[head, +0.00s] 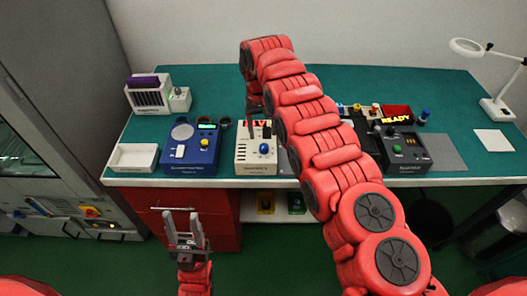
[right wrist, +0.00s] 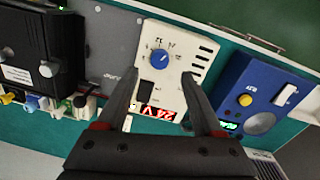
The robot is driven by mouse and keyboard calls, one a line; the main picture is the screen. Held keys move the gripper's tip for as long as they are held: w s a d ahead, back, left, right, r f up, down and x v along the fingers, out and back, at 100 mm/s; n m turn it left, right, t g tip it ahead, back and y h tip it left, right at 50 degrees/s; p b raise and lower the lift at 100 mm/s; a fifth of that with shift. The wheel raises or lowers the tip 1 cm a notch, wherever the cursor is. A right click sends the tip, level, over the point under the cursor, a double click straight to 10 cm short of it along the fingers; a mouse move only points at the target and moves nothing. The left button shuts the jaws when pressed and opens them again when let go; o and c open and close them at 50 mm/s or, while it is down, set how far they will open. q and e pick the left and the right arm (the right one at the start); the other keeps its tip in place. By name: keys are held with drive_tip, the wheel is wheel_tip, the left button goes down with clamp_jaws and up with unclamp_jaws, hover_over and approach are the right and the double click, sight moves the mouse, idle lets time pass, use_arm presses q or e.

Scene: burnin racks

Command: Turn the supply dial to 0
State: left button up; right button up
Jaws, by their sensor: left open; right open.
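The supply box (head: 244,157) is a beige unit on the green bench, with a blue supply dial (head: 264,149) on its face. In the right wrist view the blue dial (right wrist: 159,56) has printed marks around it, too small to read for certain, and a red display (right wrist: 158,112) reads 24 V. My right gripper (right wrist: 160,77) is open and empty above the box, its fingertips on either side of the dial's lower area and not gripping it. In the head view the right arm partly hides the box. My left gripper (head: 182,218) is open and empty in front of the bench, low down.
A blue instrument (head: 190,150) with a yellow knob stands left of the supply box. A dark unit (head: 405,150) with a green knob stands to the right. A white tray (head: 133,158), a rack (head: 148,97) and a magnifier lamp (head: 492,105) are also on the bench (head: 210,82).

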sight(264, 146)
wheel_tip(264, 146, down, 5)
drive_tip(key=shift+f, duration=0.2)
drive_tip(key=shift+w+d+f, duration=0.1)
drive_tip(key=shift+d+f, duration=0.05)
drive_tip(key=shift+f, duration=0.35)
clamp_jaws()
